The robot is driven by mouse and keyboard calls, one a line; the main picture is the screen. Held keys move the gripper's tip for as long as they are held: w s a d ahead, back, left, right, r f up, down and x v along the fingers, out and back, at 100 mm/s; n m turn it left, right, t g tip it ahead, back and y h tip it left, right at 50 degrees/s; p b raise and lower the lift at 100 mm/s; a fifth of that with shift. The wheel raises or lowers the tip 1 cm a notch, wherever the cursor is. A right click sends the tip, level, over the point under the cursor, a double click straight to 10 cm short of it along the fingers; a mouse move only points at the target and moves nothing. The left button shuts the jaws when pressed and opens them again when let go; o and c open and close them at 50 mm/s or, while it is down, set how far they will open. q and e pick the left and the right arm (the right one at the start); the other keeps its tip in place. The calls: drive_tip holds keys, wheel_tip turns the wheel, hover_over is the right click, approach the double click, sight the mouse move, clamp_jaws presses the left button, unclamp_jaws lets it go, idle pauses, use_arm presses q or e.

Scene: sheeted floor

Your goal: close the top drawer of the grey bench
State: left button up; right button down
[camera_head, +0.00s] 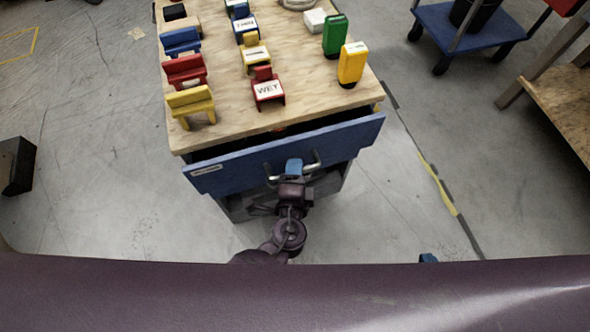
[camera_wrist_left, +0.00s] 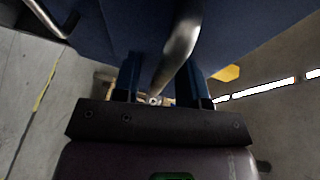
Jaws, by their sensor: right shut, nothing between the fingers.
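The grey bench (camera_head: 232,212) has a plywood top and a blue top drawer (camera_head: 232,177). The drawer is partly open; a dark gap shows behind its front. A metal bar handle (camera_head: 312,164) is on the front, and it shows close up in the left wrist view (camera_wrist_left: 180,45). My left gripper (camera_head: 293,168) is at the middle of the handle. In the left wrist view its blue fingers (camera_wrist_left: 158,85) stand apart, with the handle bar running between them; contact cannot be told. My right gripper (camera_head: 428,258) shows only as a small blue tip at the lower right, away from the bench.
Several small coloured chairs (camera_head: 190,103) and green (camera_head: 335,36) and yellow (camera_head: 351,64) bottle-like items stand on the bench top. A blue cart (camera_head: 470,30) and a wooden table (camera_head: 565,100) are to the right. A black box (camera_head: 17,165) is at far left. Floor beside the bench is clear.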

sight(289, 156)
use_arm(q)
clamp_jaws()
drive_tip(key=w, duration=0.1)
drive_tip(key=w+a, duration=0.1)
drive_tip(key=w, duration=0.2)
drive_tip(key=shift+a, duration=0.25)
unclamp_jaws()
drive_tip(key=shift+w, duration=0.15)
drive_tip(key=s+r, duration=0.2)
drive_tip(key=s, duration=0.8)
drive_tip(key=shift+s+a, duration=0.35)
drive_tip(key=shift+a, duration=0.1)
